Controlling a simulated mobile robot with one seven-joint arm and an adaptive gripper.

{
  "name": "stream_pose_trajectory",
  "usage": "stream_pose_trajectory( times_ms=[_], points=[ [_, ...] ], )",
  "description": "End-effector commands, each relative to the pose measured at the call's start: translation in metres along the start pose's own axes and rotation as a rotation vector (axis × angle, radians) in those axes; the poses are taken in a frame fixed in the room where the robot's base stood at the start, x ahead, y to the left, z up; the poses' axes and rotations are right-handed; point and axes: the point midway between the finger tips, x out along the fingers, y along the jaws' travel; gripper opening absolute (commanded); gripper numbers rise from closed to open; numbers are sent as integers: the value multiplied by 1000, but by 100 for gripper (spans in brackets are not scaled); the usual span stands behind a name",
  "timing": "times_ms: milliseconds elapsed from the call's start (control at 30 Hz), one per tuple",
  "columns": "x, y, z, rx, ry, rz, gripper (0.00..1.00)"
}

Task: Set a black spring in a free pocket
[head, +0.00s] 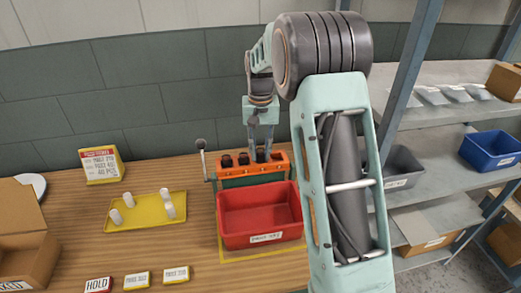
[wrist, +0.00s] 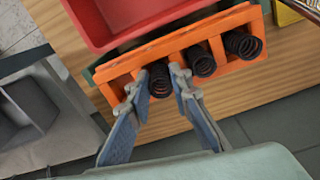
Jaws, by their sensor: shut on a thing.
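The orange rack (head: 252,171) with open pockets stands at the back of the wooden table, behind a red bin. In the wrist view the orange rack (wrist: 222,73) holds two black springs apart from my fingers: a middle one (wrist: 202,63) and a right one (wrist: 243,44). My gripper (head: 262,148) reaches down to the rack from above. In the wrist view my gripper (wrist: 158,84) is shut on a third black spring (wrist: 160,79), at the rack beside the middle spring. Whether this spring is fully seated is hidden. The pocket to its left is partly covered by a finger.
The red bin (head: 262,222) stands directly in front of the rack. A lever (head: 203,160) rises at the rack's left. A yellow tray (head: 145,222) holds several white cylinders. Small cards (head: 136,280) lie along the front. A cardboard box (head: 30,248) is at left, metal shelves (head: 440,150) at right.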

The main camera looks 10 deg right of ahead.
Motion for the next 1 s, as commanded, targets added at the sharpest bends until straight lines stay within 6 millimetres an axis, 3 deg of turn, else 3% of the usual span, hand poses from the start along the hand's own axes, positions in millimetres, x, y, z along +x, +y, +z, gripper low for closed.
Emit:
stream_pose_trajectory(
  times_ms=[267,300,467,767,1000],
  points=[
    [1,0,0,0,0,0,0],
    [1,0,0,0,0,0,23],
    [1,0,0,0,0,0,39],
    [-2,0,0,0,0,0,39],
    [-38,0,-1,0,4,-1,39]
  ],
)
